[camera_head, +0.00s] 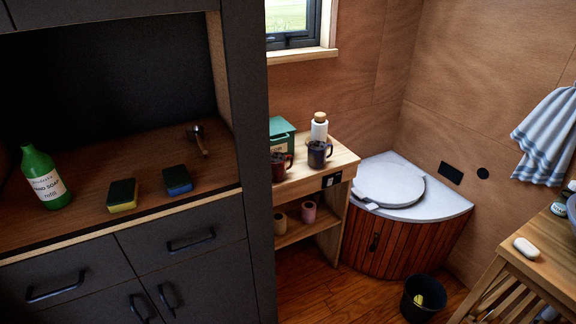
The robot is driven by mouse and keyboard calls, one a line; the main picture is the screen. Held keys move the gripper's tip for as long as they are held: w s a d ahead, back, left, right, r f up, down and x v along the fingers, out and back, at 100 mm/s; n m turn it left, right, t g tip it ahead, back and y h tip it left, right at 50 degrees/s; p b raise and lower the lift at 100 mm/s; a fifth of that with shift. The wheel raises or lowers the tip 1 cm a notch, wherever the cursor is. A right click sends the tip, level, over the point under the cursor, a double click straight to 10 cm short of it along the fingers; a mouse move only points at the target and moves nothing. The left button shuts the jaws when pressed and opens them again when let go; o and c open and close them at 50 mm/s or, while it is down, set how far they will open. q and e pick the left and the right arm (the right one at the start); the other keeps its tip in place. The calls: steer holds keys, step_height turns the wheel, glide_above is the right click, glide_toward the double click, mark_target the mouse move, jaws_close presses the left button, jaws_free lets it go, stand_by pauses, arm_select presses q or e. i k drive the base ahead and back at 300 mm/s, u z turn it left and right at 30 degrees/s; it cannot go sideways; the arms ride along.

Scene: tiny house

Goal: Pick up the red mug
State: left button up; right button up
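A dark red mug (279,168) stands upright on the top of a small wooden shelf unit (336,160), near its front left, beside the tall dark cabinet's side panel. Its handle points to the right. A dark blue mug (317,155) stands just to its right, with a small gap between them. Neither of my grippers shows in the head view.
A green box (283,132) and a white bottle (319,128) stand behind the mugs. The dark cabinet panel (248,160) borders the shelf on the left. A black bin (424,298) sits on the floor at the lower right; open wooden floor (317,293) lies before the shelf.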

mark_target(279, 168)
steer(key=z, duration=1.8)
steer(key=i, duration=0.15)
steer(key=u, duration=1.35)
steer(key=i, duration=1)
steer(key=u, duration=0.95)
